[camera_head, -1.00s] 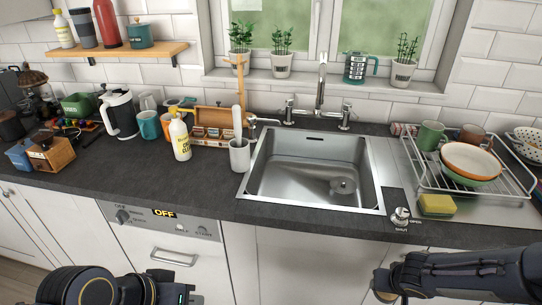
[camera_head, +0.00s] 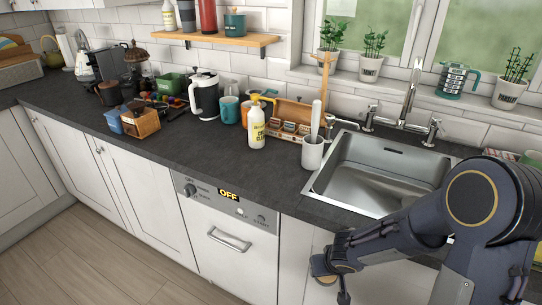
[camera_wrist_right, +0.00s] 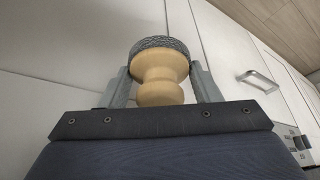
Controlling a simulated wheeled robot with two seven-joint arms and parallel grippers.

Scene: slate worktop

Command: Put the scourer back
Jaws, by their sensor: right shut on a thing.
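The scourer (camera_wrist_right: 160,92) has a waisted pale wooden knob and a dark grey textured round head. In the right wrist view it stands between the two grey fingers of my right gripper (camera_wrist_right: 160,72), which is shut on it. In the head view, my right gripper (camera_head: 332,262) is low in front of the white cabinets, below the worktop edge, with a tan part of the scourer (camera_head: 319,267) showing at its tip. My left gripper is out of view.
The sink (camera_head: 380,180) is partly behind my right arm. A white utensil pot (camera_head: 312,154), a yellow-topped bottle (camera_head: 257,128) and an open wooden box (camera_head: 290,120) stand left of it. The worktop's front strip (camera_head: 215,155) is clear.

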